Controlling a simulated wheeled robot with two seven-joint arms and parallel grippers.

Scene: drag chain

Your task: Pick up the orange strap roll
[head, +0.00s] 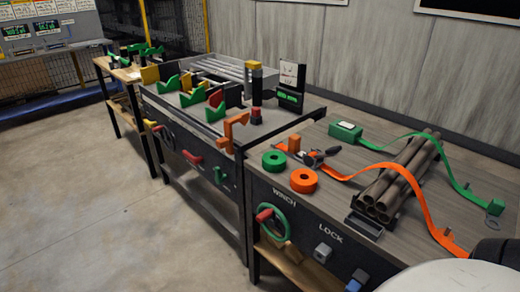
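The orange strap roll (304,180) lies flat on the near left part of the right workbench top (345,240). It is a thick ring with a dark hole in the middle. A green roll (273,161) of similar shape lies just behind it to the left, with a small gap between them. An orange strap (425,200) runs from a ratchet buckle (312,158) over a stack of brown pipes (398,178). Neither of my grippers shows in the head view.
A green box (345,131) with a green strap stands at the back of the bench. A winch handwheel (276,222) and lock knobs (322,253) stick out from its front. Another bench (205,125) with clamps and levers stands to the left. Open floor (90,220) lies in front.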

